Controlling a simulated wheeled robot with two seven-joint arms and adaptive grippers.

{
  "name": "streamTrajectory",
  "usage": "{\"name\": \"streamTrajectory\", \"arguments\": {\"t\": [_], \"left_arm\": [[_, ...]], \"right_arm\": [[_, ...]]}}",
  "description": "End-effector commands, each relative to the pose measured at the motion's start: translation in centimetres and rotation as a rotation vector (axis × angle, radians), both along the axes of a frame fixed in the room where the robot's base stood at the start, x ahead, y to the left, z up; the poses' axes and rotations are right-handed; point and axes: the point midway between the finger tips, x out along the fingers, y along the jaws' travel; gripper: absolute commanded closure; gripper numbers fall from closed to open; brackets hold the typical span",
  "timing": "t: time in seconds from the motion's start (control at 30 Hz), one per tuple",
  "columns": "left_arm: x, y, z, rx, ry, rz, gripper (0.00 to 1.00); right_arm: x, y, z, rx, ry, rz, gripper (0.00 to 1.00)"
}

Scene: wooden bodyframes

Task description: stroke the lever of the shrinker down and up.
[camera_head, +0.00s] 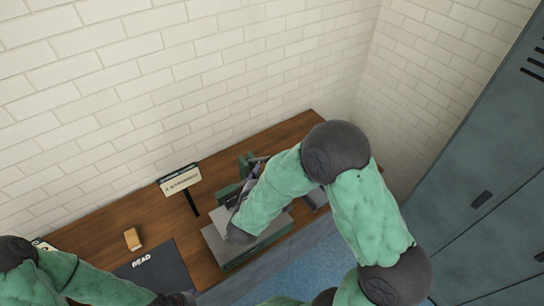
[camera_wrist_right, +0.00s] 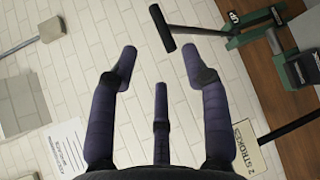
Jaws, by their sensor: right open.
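The shrinker (camera_wrist_right: 275,35) is a green machine on the wooden bench at the right of the right wrist view. Its lever (camera_wrist_right: 200,31) is a thin rod ending in a black crossbar handle (camera_wrist_right: 161,28). My right gripper (camera_wrist_right: 160,52) is open and empty, its dark fingers spread. The handle appears just beyond the fingertips, between the two outer ones, with no contact visible. In the head view the green shrinker (camera_head: 245,163) is partly hidden by my right arm. My left gripper (camera_head: 180,299) is at the bottom edge, mostly cut off.
A "2 strokes" sign (camera_wrist_right: 247,150) stands by the machine; a sign on a post (camera_head: 180,179) shows in the head view. A dark mat marked "BEAD" (camera_head: 150,266) and a small tan block (camera_head: 132,239) lie left. A grey-topped green block (camera_head: 245,248) sits below my right forearm. Brick wall is behind.

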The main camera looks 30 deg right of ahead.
Motion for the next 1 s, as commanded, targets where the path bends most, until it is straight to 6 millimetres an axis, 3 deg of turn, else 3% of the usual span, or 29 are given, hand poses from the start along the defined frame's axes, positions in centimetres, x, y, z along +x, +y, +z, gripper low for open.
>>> {"name": "streamTrajectory", "arguments": {"t": [0.5,1.0], "left_arm": [[0.0,0.0,-0.2,0.0,0.0,0.0,0.38],[0.0,0.0,-0.2,0.0,0.0,0.0,0.38]], "right_arm": [[5.8,-5.5,-2.3,0.003,0.0,-0.001,0.53],[7.0,-6.5,-2.8,0.003,0.0,0.002,0.53]]}}
